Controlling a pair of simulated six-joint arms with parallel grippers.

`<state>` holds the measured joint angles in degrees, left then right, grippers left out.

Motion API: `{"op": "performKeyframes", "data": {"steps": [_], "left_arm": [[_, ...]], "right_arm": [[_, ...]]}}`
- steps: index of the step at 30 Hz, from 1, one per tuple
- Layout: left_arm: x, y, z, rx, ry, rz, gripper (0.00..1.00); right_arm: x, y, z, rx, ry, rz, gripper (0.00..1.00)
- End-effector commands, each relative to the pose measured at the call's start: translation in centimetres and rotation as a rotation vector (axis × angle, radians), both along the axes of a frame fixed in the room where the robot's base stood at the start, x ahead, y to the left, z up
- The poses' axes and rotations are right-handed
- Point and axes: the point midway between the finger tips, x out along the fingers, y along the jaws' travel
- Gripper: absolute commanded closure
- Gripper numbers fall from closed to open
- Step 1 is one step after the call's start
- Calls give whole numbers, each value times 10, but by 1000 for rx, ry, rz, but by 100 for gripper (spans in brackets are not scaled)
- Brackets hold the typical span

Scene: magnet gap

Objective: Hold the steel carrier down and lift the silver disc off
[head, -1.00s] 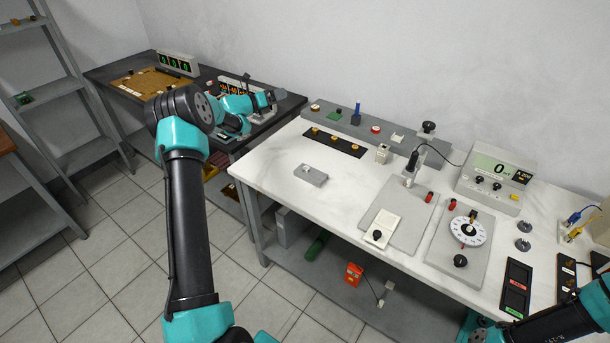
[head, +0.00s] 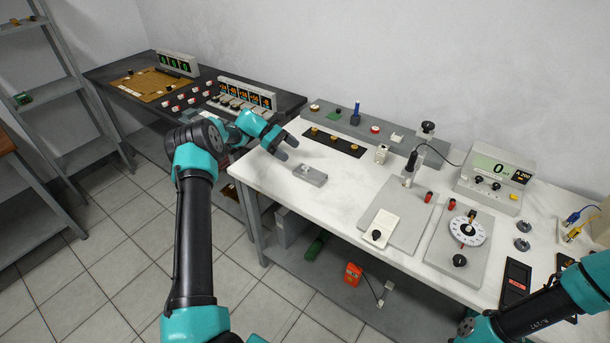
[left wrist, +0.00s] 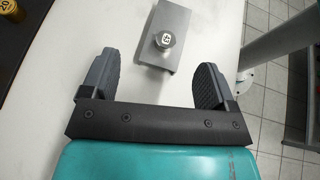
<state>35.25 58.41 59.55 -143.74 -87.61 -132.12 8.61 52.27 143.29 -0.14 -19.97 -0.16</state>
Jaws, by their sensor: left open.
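The steel carrier (head: 312,175) is a flat grey block lying on the left part of the white bench. In the left wrist view the carrier (left wrist: 177,22) lies ahead of the fingers. The small silver disc (head: 305,168) sits on its top; in the left wrist view the disc (left wrist: 164,41) shows a pale marked face. My left gripper (head: 285,147) is open and empty, above the bench just left of and behind the carrier, apart from it. In the left wrist view the left gripper's fingers (left wrist: 155,82) stand wide on either side. My right gripper is outside the views; only its arm shows at lower right.
A black strip with brass knobs (head: 333,142) and a grey rack (head: 365,128) stand behind the carrier. A gauge stand (head: 410,172) and dial plate (head: 465,245) are to the right. The bench around the carrier is clear. A dark table (head: 290,103) adjoins at left.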

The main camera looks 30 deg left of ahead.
Motion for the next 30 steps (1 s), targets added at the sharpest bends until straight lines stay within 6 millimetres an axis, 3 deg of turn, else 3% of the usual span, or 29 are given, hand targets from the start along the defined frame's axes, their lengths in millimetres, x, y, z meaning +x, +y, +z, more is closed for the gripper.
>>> {"op": "performKeyframes", "data": {"steps": [5, 20, 30], "left_arm": [[-7, -3, -10, 29, 1, -69, 19], [-8, -7, -13, 28, 2, -72, 19], [-8, -35, -27, 27, 2, -72, 19]], "right_arm": [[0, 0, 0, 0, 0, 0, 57], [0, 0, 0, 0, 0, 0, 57], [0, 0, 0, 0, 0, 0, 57]]}}
